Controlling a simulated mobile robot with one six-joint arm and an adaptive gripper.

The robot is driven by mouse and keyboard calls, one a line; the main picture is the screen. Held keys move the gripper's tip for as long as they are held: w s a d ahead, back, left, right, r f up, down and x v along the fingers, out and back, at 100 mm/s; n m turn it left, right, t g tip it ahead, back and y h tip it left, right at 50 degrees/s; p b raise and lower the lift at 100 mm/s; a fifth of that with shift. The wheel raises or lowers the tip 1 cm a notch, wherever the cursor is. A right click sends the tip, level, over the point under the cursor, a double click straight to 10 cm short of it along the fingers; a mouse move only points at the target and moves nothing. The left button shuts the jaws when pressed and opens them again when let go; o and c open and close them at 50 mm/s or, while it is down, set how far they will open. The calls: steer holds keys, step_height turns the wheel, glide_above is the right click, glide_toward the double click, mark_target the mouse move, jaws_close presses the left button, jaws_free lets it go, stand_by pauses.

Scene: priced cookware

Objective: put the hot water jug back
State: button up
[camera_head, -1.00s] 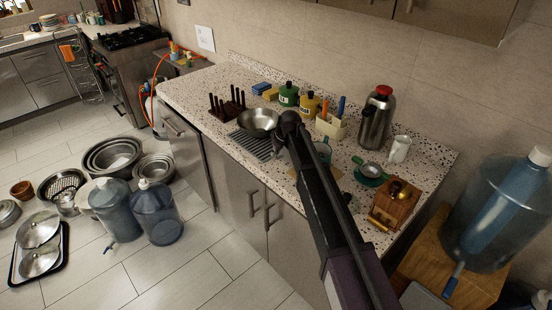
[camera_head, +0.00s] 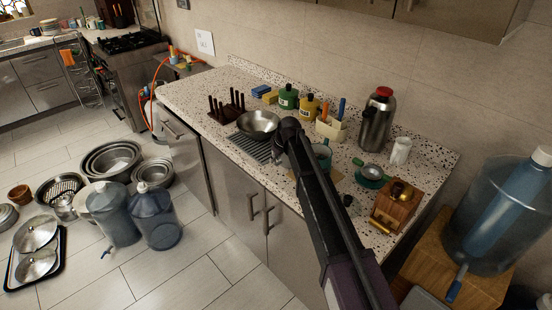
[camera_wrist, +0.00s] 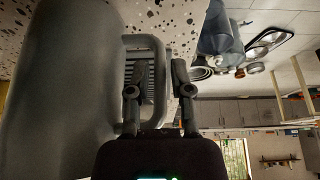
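The steel jug with a red lid (camera_head: 377,120) stands upright on the speckled counter near the wall, right of my arm. In the head view my arm hides my gripper. In the wrist view my gripper (camera_wrist: 159,93) has its two fingers apart, close to a grey handle (camera_wrist: 153,42). The handle belongs to a large smooth grey body (camera_wrist: 62,90) filling the left side. I cannot tell whether the fingers touch the handle, nor for sure which vessel in the head view this body is. A teal vessel (camera_head: 323,153) is partly hidden behind my arm.
The counter holds a white mug (camera_head: 400,151), a wooden grinder (camera_head: 395,207), a green strainer (camera_head: 371,172), a caddy (camera_head: 329,129), bottles and a steel bowl (camera_head: 258,123). A large blue bottle (camera_head: 510,220) stands right. Pans and jugs crowd the left floor.

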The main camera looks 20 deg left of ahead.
steer(key=shift+o, duration=0.4)
steer(key=shift+r, duration=0.2)
steer(key=shift+r+p, duration=0.45)
steer(key=shift+p, duration=0.2)
steer(key=p+v, duration=1)
steer(key=v, duration=0.1)
steer(key=shift+r, duration=0.2)
steer(key=shift+d, duration=0.1)
steer(key=shift+s, duration=0.1)
stand_by(0.3)
